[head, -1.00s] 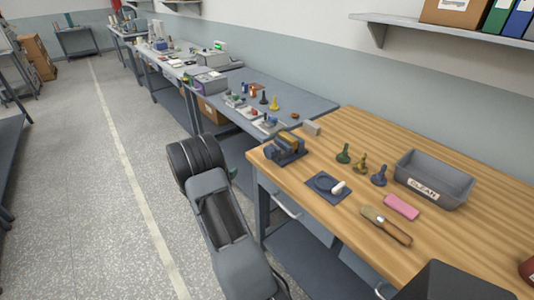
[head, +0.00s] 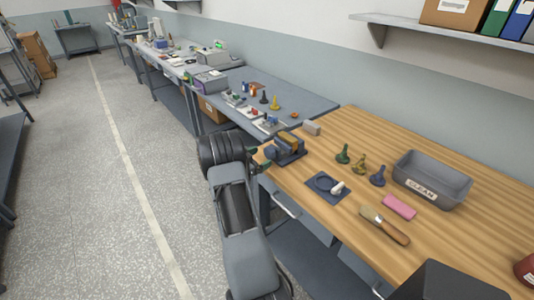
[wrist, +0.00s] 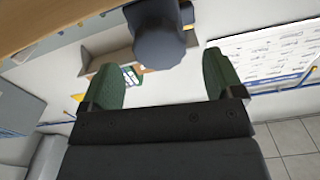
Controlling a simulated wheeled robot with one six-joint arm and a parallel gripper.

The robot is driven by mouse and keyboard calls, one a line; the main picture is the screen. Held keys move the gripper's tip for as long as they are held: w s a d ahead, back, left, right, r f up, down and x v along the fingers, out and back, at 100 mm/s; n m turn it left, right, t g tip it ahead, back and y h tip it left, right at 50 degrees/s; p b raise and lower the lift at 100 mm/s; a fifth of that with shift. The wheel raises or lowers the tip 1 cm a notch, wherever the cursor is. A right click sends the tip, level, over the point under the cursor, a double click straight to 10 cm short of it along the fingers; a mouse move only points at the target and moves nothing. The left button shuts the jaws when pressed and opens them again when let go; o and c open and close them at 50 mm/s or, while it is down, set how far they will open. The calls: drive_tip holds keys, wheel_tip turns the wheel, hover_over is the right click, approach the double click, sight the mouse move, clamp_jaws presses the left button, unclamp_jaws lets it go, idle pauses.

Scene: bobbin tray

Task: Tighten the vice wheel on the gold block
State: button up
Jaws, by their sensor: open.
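The blue-grey vice (head: 291,156) stands at the near left corner of the wooden bench, with the gold block (head: 289,138) between its jaws. The dark grey vice wheel (wrist: 160,45) shows in the wrist view, ahead of and between my green fingers. In the head view the wheel (head: 270,152) faces left, over the bench's edge. My gripper (head: 259,158) is open beside the wheel, its fingers apart on either side in the wrist view. I see no clear contact. The fingers are partly hidden by my wrist in the head view.
On the bench are a blue pad (head: 326,186) with a white piece, green (head: 343,154), gold (head: 360,165) and blue (head: 378,176) spindle-like pieces, a grey tray (head: 432,180), a pink block (head: 399,207) and a brush (head: 386,226). Floor left of my arm is clear.

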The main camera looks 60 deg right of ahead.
sight(267, 154)
drive_tip(key=shift+p+x, duration=0.3)
drive_tip(key=shift+x, duration=1.7)
drive_tip(key=shift+c, duration=0.2)
drive_tip(key=c, duration=0.9)
drive_tip(key=m+b, duration=0.1)
drive_tip(key=b, duration=0.2)
drive_tip(key=shift+f, duration=0.4)
drive_tip(key=m+b, duration=0.3)
drive_tip(key=b, duration=0.2)
drive_tip(key=shift+r+m, duration=0.2)
drive_tip(key=shift+m, duration=0.2)
drive_tip(key=shift+o, duration=0.2)
drive_tip(key=shift+r, duration=0.25)
drive_tip(key=o, duration=0.9)
